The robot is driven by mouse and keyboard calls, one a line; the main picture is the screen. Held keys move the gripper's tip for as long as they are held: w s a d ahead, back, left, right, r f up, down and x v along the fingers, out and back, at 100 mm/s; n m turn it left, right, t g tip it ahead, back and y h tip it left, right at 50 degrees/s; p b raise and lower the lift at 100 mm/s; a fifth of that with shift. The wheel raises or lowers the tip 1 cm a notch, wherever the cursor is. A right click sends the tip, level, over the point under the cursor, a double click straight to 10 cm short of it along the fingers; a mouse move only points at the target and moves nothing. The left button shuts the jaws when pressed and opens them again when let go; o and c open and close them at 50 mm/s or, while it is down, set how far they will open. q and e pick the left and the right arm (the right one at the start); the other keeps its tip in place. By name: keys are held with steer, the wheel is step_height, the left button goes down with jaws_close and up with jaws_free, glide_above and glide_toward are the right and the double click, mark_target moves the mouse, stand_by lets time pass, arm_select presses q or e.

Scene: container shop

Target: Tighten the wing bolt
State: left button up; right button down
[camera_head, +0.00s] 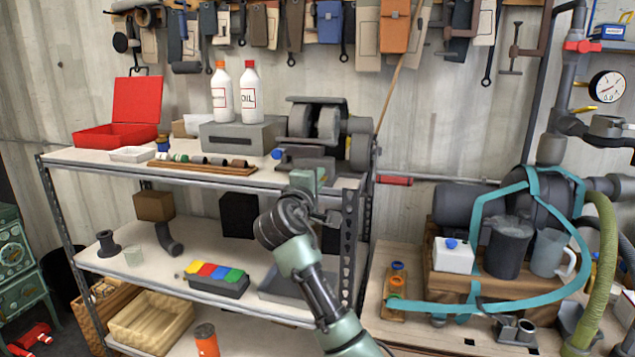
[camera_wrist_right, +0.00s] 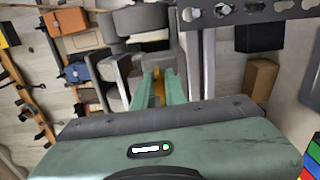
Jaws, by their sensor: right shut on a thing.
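My right gripper (camera_head: 308,180) reaches up to the front edge of the top shelf, just below the grey bench grinder (camera_head: 318,122). In the right wrist view its two green fingers (camera_wrist_right: 160,86) are close together, with a small yellow-brown piece, likely the wing bolt (camera_wrist_right: 158,88), between them. The gripper is shut on it. The piece's shape is mostly hidden by the fingers, and I cannot make it out in the head view. The grinder (camera_wrist_right: 143,50) also shows just beyond the fingertips in the wrist view. My left gripper is not in view.
The metal shelf's perforated upright (camera_head: 349,245) stands right beside my right gripper. A blue knob (camera_head: 277,153) sits to its left on the top shelf. Two bottles (camera_head: 249,92), a wooden tray (camera_head: 205,166) and a red box (camera_head: 120,134) stand further left. A pump bench is at right.

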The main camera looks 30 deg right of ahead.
steer(key=shift+f+m, duration=0.1)
steer(key=shift+m, duration=0.2)
steer(key=c, duration=1.6)
jaws_free()
steer(key=shift+a, duration=0.1)
steer(key=b+v, duration=0.1)
steer(key=v, duration=0.6)
steer(key=shift+s+a+b, duration=0.2)
steer(key=shift+s+b, duration=0.1)
steer(key=shift+b, duration=0.05)
